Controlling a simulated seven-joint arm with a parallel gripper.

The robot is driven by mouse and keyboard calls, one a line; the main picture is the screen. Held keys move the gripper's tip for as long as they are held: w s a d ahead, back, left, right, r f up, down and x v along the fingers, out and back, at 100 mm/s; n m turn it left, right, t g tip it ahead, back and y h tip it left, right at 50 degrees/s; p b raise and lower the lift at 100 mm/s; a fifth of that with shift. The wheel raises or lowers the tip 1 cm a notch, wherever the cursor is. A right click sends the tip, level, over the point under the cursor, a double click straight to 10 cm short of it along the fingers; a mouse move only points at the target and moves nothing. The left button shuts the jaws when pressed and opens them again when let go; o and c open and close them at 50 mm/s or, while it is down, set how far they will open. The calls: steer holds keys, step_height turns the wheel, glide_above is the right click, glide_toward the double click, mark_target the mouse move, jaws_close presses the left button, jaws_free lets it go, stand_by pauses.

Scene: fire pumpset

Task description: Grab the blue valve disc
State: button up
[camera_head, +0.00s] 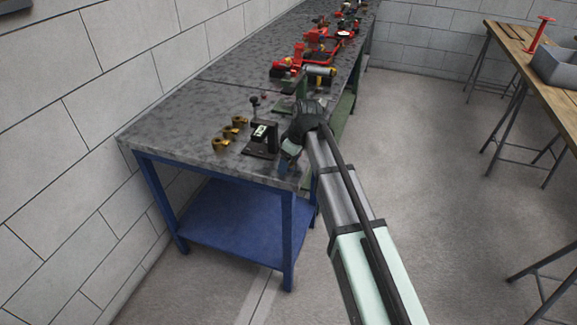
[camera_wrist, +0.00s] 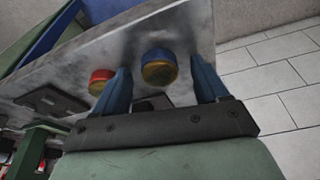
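The blue valve disc (camera_wrist: 160,66), with a blue top and a brass-yellow side, sits on the grey speckled tabletop in the wrist view. My gripper (camera_wrist: 160,68) is open, with its two blue fingers apart, one to each side of the disc in the picture. Gaps show between the disc and both fingers. I cannot tell whether the fingertips are down at its height. In the head view my gripper (camera_head: 288,155) is over the near right corner of the table, and I cannot make out the blue disc there.
A red-topped disc (camera_wrist: 101,80) stands close beside my left finger in the wrist view. On the table (camera_head: 180,120), a dark stand (camera_head: 262,140) and several brass fittings (camera_head: 230,133) are left of my gripper. Red and green equipment (camera_head: 312,55) is farther back.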

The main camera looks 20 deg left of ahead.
steer(key=c, duration=1.3)
steer(key=shift+o, duration=0.2)
